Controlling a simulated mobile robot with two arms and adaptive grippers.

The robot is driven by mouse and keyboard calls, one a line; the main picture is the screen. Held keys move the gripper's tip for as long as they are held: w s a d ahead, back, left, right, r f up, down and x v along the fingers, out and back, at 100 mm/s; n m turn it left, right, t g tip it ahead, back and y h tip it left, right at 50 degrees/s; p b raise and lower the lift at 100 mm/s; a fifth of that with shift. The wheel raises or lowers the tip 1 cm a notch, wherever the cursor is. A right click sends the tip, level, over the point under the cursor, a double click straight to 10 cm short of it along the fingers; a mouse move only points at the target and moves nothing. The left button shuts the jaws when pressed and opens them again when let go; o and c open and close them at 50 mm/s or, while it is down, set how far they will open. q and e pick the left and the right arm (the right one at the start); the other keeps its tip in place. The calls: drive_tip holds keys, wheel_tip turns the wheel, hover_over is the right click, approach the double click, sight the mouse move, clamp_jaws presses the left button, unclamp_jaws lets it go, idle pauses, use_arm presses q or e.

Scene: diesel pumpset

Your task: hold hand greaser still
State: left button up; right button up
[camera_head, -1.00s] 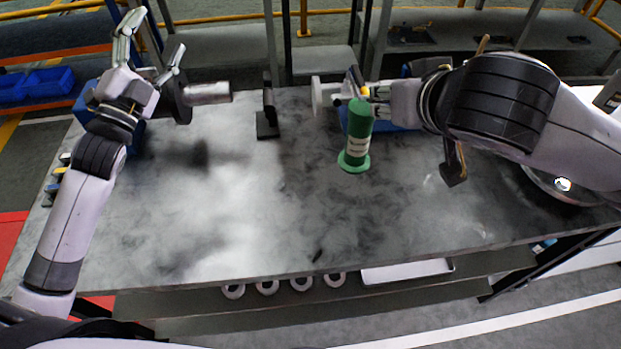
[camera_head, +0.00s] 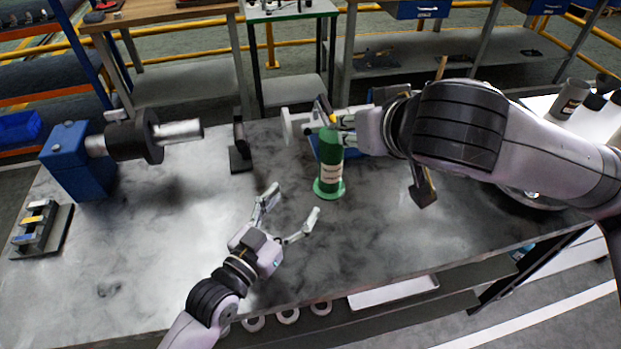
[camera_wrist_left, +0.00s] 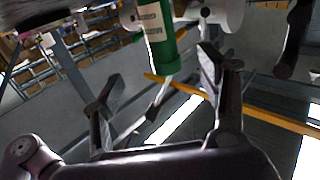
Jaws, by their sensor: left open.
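The hand greaser (camera_head: 331,160) is a green cylinder with a pale label and a wider green foot. It stands upright on the grey table (camera_head: 390,240), and its labelled body also shows in the left wrist view (camera_wrist_left: 160,45). My left gripper (camera_head: 293,202) is open and empty, front-left of the greaser's foot and apart from it. Its spread fingers frame the lower part of the greaser in the left wrist view (camera_wrist_left: 160,70). My right gripper (camera_head: 343,128) is at the greaser's top; its fingers are partly hidden, and I cannot tell its grip.
A blue machine with a dark flange and a silver shaft (camera_head: 178,131) stands at the back left. A dark upright stand (camera_head: 240,150) is left of the greaser. A small dark rack (camera_head: 42,230) lies at the left edge. The table's front middle is clear.

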sight(325, 165)
use_arm(q)
drive_tip(key=x, duration=1.6)
drive_tip(key=shift+w, duration=0.15)
drive_tip(key=shift+c, duration=0.4)
clamp_jaws()
drive_tip(key=shift+c, duration=1)
unclamp_jaws()
clamp_jaws()
idle(0.6)
